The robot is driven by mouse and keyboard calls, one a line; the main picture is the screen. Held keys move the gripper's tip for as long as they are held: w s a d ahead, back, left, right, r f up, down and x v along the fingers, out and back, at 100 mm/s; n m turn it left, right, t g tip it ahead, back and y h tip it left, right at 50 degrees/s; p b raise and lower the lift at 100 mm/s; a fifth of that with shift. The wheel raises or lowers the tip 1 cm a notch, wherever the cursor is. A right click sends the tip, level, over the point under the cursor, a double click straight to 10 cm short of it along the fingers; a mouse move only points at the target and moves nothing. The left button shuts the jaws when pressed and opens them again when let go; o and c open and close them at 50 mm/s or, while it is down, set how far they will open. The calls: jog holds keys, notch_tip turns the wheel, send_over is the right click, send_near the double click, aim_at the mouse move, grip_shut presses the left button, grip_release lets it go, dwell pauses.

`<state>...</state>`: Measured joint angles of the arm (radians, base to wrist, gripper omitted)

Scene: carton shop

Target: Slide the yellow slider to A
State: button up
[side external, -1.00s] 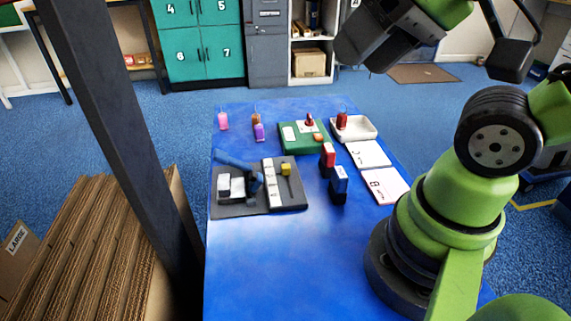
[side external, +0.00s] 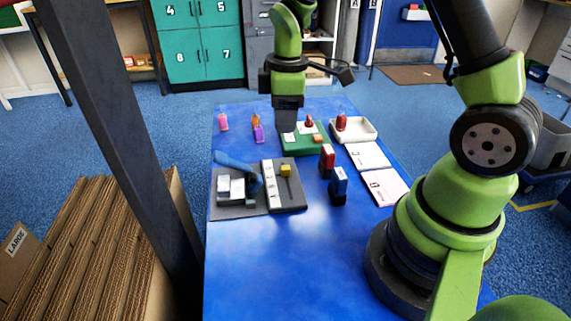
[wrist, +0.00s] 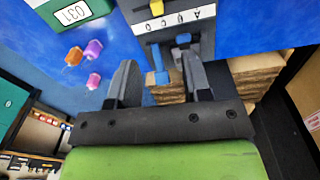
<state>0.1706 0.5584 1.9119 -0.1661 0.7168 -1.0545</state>
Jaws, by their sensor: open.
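The yellow slider (side external: 286,170) stands on a dark slotted board (side external: 293,206), towards its far end in the side view. A white strip (side external: 275,203) with small letters runs beside the slot; I cannot tell exactly which letter the slider lines up with. In the wrist view the slider (wrist: 157,8) is at the top edge, near one end of the lettered strip (wrist: 190,19). My gripper (side external: 287,128) points down above the table, behind the slider board in the side view. In the wrist view its two fingers (wrist: 160,82) are apart, with nothing held.
A blue-handled device (side external: 236,162) adjoins the slider board. Small pink (side external: 223,122) and purple (side external: 259,134) items lie at the back left. The near table is clear.

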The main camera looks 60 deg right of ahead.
aim_at(286, 168)
jog(key=f, duration=0.2)
jog(key=f+n, duration=0.1)
jog(key=shift+w+d+f+g, duration=0.15)
jog(key=shift+d+f+g, duration=0.15)
jog(key=shift+d, duration=0.1)
notch_tip(286, 168, down, 9)
jog(key=shift+f, duration=0.15)
jog(key=shift+a, duration=0.1)
grip_shut()
